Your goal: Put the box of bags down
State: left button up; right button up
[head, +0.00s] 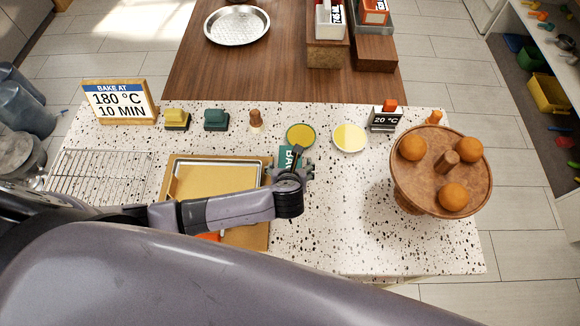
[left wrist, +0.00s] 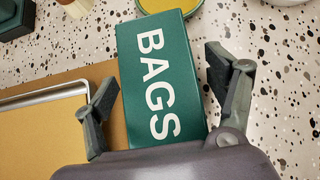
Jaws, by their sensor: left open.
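The box of bags (head: 289,156) is dark green with white lettering. It rests on the speckled counter, just right of the baking tray board, and my gripper covers part of it in the head view. In the left wrist view the box (left wrist: 165,85) lies between the fingers with the word BAGS readable. My left gripper (head: 293,165) is above the box; in the left wrist view its fingers (left wrist: 160,85) are spread, with a gap on the right side. My right gripper is not in view.
A tray (head: 215,178) on a brown board lies left of the box. Round yellow-and-green (head: 300,136) and pale yellow (head: 349,138) discs lie behind it. A cake stand (head: 442,200) with oranges stands right. The counter between box and stand is clear.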

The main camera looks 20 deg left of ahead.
pick_arm(q)
jog(key=c, duration=1.3)
jog(key=shift+c, duration=1)
jog(key=shift+r, duration=0.15)
